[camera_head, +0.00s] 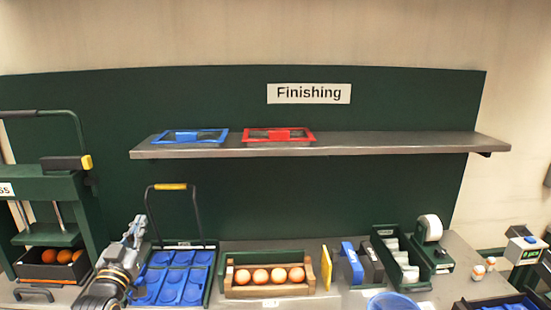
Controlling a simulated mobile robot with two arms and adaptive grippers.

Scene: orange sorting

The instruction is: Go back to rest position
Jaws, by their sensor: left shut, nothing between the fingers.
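My left gripper (136,222) is in the lower left of the head view, with its arm coming up from the bottom edge. Its fingers point up and away from me and are shut with nothing between them. It is in front of the left side of the blue compartment tray (203,257), hiding part of it. I cannot tell how high it is above the bench or whether it touches the tray. My right gripper is not in view.
A wooden crate (268,291) holds several oranges. A green press (48,186) stands left, with oranges in a dark box (35,271) beneath. A tape dispenser (435,256) stands right. Blue (189,137) and red (279,135) trays sit on the shelf (400,144).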

